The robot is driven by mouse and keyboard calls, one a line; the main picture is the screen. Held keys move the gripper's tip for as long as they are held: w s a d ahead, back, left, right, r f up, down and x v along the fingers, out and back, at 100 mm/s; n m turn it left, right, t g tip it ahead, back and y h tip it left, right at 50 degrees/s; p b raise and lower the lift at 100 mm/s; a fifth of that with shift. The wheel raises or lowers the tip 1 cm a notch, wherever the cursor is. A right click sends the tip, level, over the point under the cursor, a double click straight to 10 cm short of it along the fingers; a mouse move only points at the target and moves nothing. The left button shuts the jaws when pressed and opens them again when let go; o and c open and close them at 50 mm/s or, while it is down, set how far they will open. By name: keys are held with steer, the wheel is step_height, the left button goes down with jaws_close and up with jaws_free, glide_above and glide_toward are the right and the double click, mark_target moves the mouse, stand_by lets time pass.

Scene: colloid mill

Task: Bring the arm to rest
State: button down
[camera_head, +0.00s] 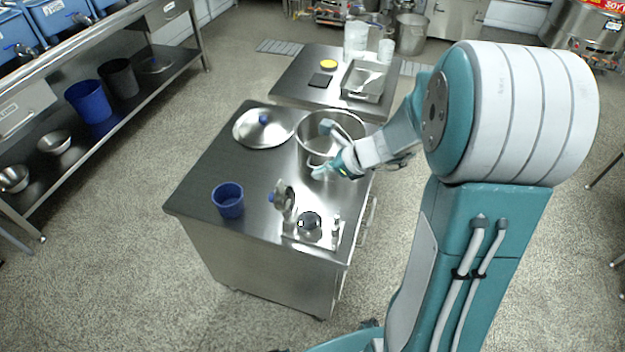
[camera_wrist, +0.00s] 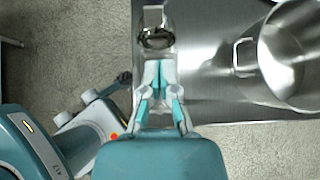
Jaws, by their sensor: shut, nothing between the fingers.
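My arm reaches over the steel cart from the right in the head view. My gripper (camera_head: 322,171) is above the cart top, in front of the large steel pot (camera_head: 305,150), and its fingers are together with nothing between them. In the wrist view my gripper (camera_wrist: 161,70) points up the picture, with its fingertips close together and empty. A shiny metal part (camera_wrist: 156,36) lies just beyond the tips there; I cannot tell whether it is part of the colloid mill (camera_head: 309,224), which stands at the cart's front right in the head view.
The cart (camera_head: 215,165) also holds a blue cup (camera_head: 228,200) and a round lid (camera_head: 263,128). A second table (camera_head: 300,88) behind bears a tray, a yellow-topped item and clear containers. A shelf rack (camera_head: 140,60) runs along the left. Floor between is clear.

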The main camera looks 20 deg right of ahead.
steer(key=s+a+r+n+h, duration=0.1)
steer(key=s+r+n+h, duration=0.3)
steer(key=s+r+n, duration=0.3)
steer(key=s+a+r+n+h, duration=0.1)
steer(key=s+r+n+h, duration=0.2)
steer(key=s+r+n, duration=0.4)
steer(key=s+n, duration=0.6)
steer(key=n, duration=0.5)
steer(key=shift+s+a+h, duration=0.3)
steer(key=shift+a+h, duration=0.05)
steer(key=shift+h, duration=0.05)
steer(key=shift+d, duration=0.2)
